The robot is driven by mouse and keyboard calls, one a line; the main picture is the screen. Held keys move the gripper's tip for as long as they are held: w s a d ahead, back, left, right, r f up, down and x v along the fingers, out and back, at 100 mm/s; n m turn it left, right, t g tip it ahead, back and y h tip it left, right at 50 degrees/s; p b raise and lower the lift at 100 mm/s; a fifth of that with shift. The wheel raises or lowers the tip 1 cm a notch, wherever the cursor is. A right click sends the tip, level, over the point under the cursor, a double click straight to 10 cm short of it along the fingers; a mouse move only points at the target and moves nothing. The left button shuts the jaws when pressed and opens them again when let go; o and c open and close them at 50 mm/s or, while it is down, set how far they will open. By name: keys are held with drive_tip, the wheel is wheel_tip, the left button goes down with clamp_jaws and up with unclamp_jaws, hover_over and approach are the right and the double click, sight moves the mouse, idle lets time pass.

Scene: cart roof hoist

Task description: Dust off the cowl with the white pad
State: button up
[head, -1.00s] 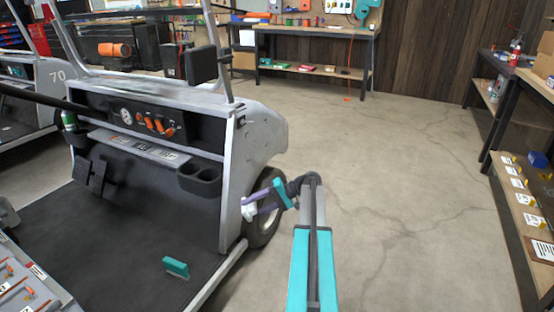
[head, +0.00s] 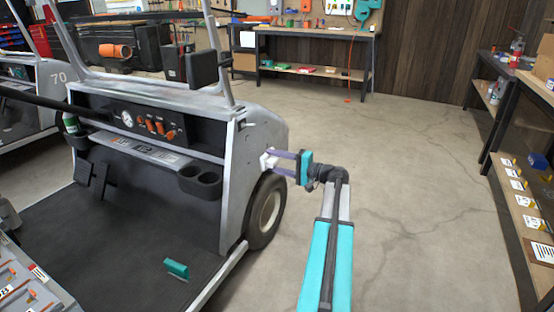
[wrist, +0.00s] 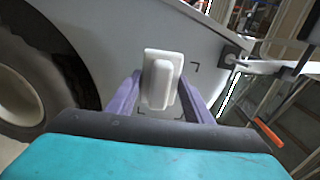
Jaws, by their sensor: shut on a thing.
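The white pad (head: 266,161) is held between the purple fingers of my gripper (head: 274,163), and it also shows in the wrist view (wrist: 162,82). The pad is a small white block with a raised grip on a flat plate. The cowl (head: 268,126) is the pale grey body panel at the cart's front, above the wheel. In the wrist view the cowl (wrist: 120,40) fills the space behind the pad, with dark corner marks beside it. The pad is at the cowl's side; I cannot tell whether it touches.
The cart's front wheel (head: 267,212) sits just below my gripper. A teal block (head: 176,268) lies on the cart's dark floor (head: 125,245). A shelf unit (head: 525,200) stands at the right and a workbench (head: 305,30) at the back. The concrete floor between is clear.

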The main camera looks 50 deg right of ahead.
sight(255, 148)
drive_tip(key=shift+s+d+r, duration=0.25)
drive_tip(key=shift+r, duration=0.2)
drive_tip(key=shift+w, duration=0.2)
drive_tip(key=shift+x, duration=2.8)
drive_tip(key=shift+x, duration=0.9)
drive_tip(key=shift+w+d, duration=0.2)
drive_tip(key=shift+d, duration=0.75)
drive_tip(key=shift+w+d, duration=0.2)
drive_tip(key=shift+d, duration=0.75)
drive_tip(key=shift+w, duration=0.15)
